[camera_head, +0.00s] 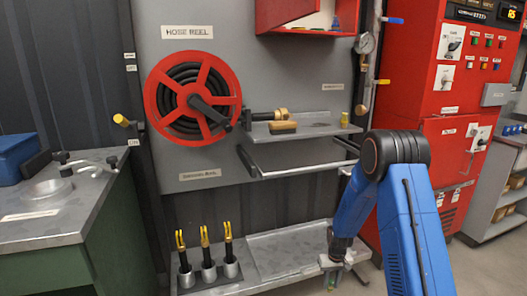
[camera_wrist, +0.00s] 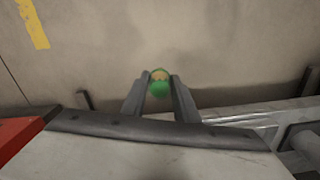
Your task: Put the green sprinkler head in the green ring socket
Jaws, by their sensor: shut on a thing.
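My gripper (camera_wrist: 159,88) is shut on the green sprinkler head (camera_wrist: 160,89), which shows as a small green piece with a yellow-orange part between the two grey fingers. In the wrist view bare grey-brown floor lies behind the fingertips. I cannot make out the green ring socket in either view.
The low bench (camera_head: 262,270) has a shallow tray at its right and several yellow-tipped tools (camera_head: 205,240) in holders at its left. Above are a rail shelf (camera_head: 310,127) and a red hose reel (camera_head: 193,93). A red cabinet (camera_head: 432,110) stands right, a workbench (camera_head: 60,232) left.

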